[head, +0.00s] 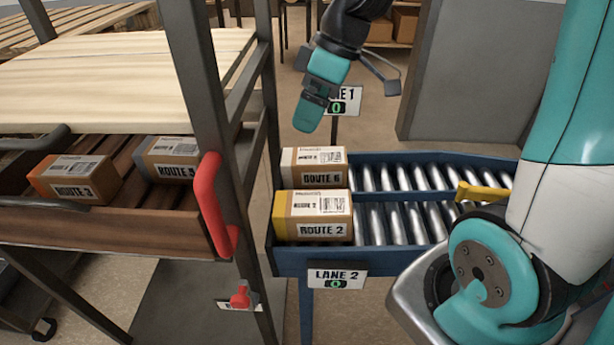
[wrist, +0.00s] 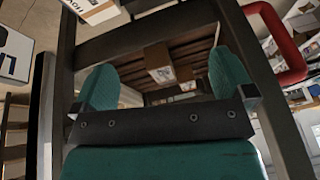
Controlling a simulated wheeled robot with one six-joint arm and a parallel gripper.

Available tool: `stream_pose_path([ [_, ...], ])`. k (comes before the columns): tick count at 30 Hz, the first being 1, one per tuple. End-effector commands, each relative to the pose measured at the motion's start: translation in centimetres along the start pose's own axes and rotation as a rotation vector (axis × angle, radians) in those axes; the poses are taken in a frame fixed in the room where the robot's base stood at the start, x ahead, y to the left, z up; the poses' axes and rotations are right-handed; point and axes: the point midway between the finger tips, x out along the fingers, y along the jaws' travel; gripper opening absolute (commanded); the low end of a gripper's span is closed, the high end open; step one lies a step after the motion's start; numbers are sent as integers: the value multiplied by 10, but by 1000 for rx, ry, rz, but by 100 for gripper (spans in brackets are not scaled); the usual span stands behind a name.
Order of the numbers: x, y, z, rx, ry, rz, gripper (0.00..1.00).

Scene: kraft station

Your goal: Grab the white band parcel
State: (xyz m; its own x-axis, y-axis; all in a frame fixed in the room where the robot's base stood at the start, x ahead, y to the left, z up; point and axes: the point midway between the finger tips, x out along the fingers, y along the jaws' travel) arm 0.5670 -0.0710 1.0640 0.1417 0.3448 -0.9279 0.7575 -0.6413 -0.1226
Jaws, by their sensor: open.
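The white band parcel (head: 312,168) is a brown box marked ROUTE 6 with a white band at its left end. In the head view it sits at the left end of the far lane of the blue roller conveyor (head: 405,262), partly hidden by the yellow band ROUTE 2 parcel (head: 312,216) in front. My gripper (head: 308,122) is above and behind the white band parcel, apart from it. In the wrist view my gripper (wrist: 164,78) is open, with nothing between its teal fingers. A labelled box (wrist: 94,8) is cut off at the top left there; I cannot tell which.
An orange band ROUTE 3 parcel (head: 74,179) and a grey band ROUTE 5 parcel (head: 168,160) lie on the wooden rack shelf at left. A dark rack post with a red handle (head: 220,208) stands close to the conveyor. The rollers right of the parcels are clear.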

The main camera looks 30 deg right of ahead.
Motion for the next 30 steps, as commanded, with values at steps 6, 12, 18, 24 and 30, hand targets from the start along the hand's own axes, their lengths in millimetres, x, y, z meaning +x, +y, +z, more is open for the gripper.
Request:
stream_pose_path([
  [6,6,102,48,-117,21,64,100],
  [12,30,114,54,-148,23,69,100],
  [18,76,117,53,-148,21,67,100],
  [24,113,120,52,-147,21,70,100],
  [30,128,121,51,-148,23,73,100],
])
